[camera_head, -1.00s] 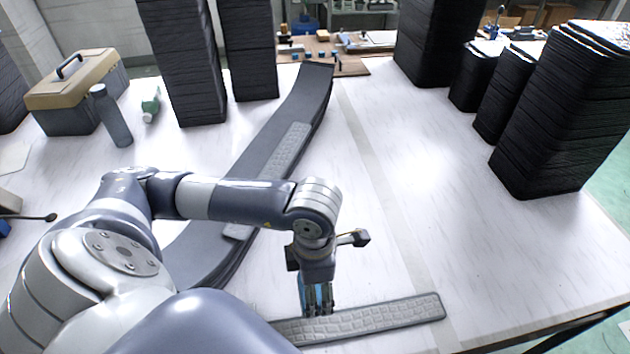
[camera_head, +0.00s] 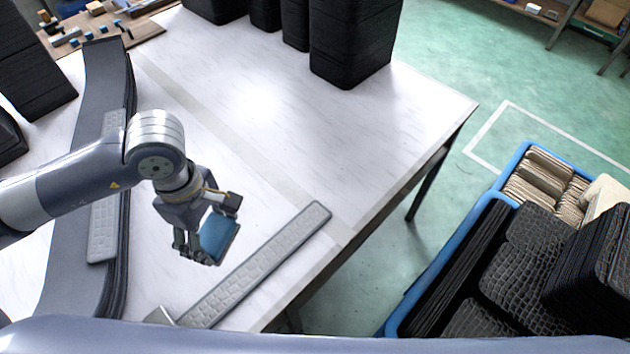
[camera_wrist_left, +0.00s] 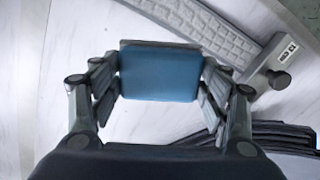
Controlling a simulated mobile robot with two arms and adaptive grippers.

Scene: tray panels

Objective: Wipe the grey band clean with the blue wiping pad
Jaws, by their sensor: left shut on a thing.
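My left gripper (camera_head: 207,240) is shut on the blue wiping pad (camera_head: 219,236). The pad is tilted and looks held above the white table top, left of a grey textured strip. In the left wrist view the pad (camera_wrist_left: 160,74) sits between both fingers (camera_wrist_left: 155,70). A faint grey band (camera_head: 245,150) runs diagonally across the table, to the right of the gripper and apart from the pad. Whether any dirt lies on it is too faint to tell. My right gripper is not in view.
The grey textured strip (camera_head: 262,262) lies near the table's front edge, a metal block (camera_wrist_left: 268,73) at its end. Long dark curved panels (camera_head: 66,240) lie at left. Black stacks (camera_head: 352,42) stand at the back. A blue crate (camera_head: 410,297) stands off the table at right.

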